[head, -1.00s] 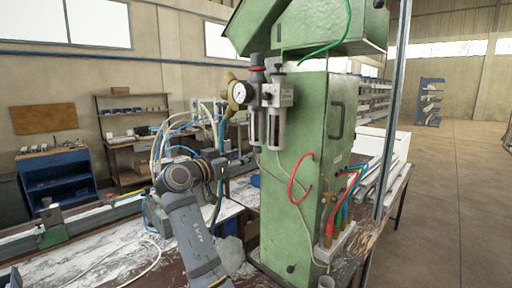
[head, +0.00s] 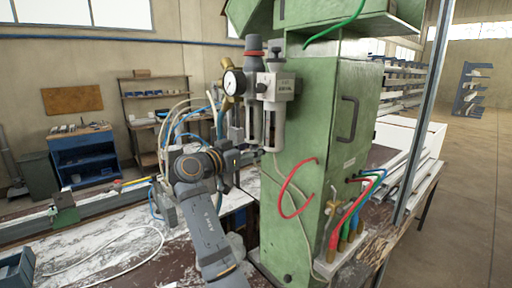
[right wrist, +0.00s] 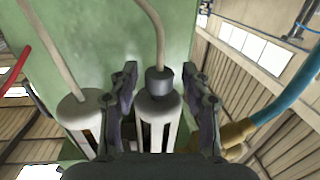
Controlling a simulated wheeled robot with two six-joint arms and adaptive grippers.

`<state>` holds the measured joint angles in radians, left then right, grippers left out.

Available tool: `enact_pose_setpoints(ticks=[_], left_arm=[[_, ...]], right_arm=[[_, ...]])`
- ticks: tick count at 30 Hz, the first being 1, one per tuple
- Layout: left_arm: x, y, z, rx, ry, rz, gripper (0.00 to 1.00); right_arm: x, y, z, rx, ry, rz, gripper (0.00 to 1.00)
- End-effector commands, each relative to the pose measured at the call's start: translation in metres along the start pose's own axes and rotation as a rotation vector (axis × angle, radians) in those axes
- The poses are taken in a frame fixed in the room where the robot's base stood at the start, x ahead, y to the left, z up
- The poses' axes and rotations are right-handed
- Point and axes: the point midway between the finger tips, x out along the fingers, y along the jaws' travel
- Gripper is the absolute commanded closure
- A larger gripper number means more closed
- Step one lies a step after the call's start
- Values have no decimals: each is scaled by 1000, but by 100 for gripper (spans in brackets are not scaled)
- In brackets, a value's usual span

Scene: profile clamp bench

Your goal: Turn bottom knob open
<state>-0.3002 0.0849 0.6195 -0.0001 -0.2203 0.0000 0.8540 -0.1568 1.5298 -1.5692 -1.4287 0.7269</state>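The filter-regulator unit (head: 270,95) is on the green cabinet, with a round gauge and two pale bowls hanging down. In the right wrist view a dark bottom knob (right wrist: 159,83) caps the end of one pale bowl (right wrist: 158,110), and a beige tube comes out of it. My right gripper (right wrist: 162,76) is open, with one finger on each side of this knob; gaps show on both sides. In the head view my right gripper (head: 232,160) is just left of and below the bowls, its fingertips hard to make out. My left gripper is not in view.
The green cabinet (head: 325,130) stands close on the right, with a red hose (head: 284,196) looping from its side. A second bowl (right wrist: 82,112) hangs beside the knob. A blue hose and brass fitting (right wrist: 235,132) are near the other finger.

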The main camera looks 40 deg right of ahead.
Motion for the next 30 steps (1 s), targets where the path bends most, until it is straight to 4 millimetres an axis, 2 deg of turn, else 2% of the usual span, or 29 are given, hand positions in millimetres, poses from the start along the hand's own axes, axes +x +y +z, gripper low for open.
enact_pose_setpoints(ticks=[1,11,15,21,30], left_arm=[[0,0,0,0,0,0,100],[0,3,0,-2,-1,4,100],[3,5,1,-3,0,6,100],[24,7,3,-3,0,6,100],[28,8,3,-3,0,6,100]], right_arm=[[0,0,0,0,0,0,56],[0,0,0,-1,0,0,100],[0,0,2,-1,-1,8,100],[0,-1,4,-3,-4,135,100],[0,0,1,-2,-6,239,100]])
